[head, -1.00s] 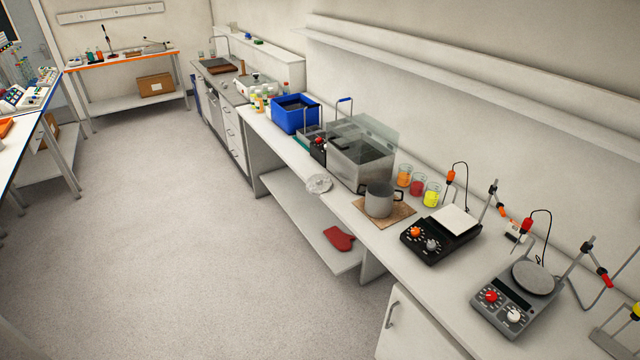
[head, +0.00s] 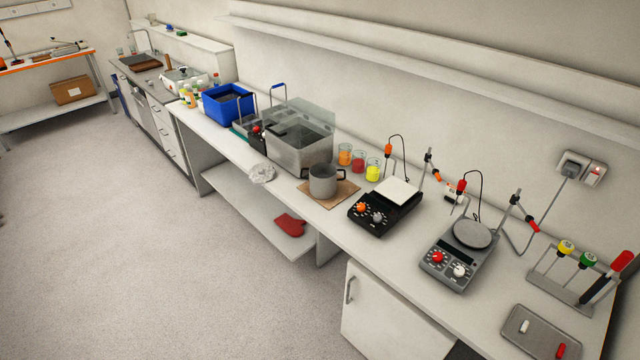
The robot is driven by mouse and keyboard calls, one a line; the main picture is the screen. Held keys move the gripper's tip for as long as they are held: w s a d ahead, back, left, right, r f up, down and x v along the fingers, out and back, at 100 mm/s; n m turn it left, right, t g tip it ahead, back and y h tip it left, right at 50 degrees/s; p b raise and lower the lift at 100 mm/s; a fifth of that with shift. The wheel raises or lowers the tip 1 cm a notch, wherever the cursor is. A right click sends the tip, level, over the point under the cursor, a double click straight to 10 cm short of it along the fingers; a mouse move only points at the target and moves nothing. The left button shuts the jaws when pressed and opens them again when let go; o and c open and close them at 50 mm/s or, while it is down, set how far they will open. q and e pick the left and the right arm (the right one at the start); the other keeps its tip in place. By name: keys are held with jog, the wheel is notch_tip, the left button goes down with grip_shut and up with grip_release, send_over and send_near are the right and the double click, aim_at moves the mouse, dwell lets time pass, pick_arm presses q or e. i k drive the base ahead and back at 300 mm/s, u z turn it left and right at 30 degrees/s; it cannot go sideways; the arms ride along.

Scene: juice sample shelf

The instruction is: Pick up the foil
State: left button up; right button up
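The foil looks to be the crumpled silvery-white piece (head: 262,172) lying at the front edge of the long bench in the head view. It lies in front of the clear-walled water bath (head: 298,150) and left of the grey pot (head: 323,182). Nothing covers it from this side. Neither of my grippers shows in the head view.
The pot stands on a brown board (head: 342,194). Beakers of orange, red and yellow juice (head: 373,172) stand behind it. Two hotplates (head: 385,206) (head: 460,250) stand to the right. A red mitt (head: 290,225) lies on the lower shelf. The floor (head: 150,260) in front is clear.

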aim_at(261, 173)
jog(key=u, duration=0.15)
jog(key=i, duration=0.2)
jog(key=u, duration=1.05)
jog(key=i, duration=0.9)
jog(key=u, duration=0.75)
jog(key=i, duration=1.05)
jog(key=z, duration=0.2)
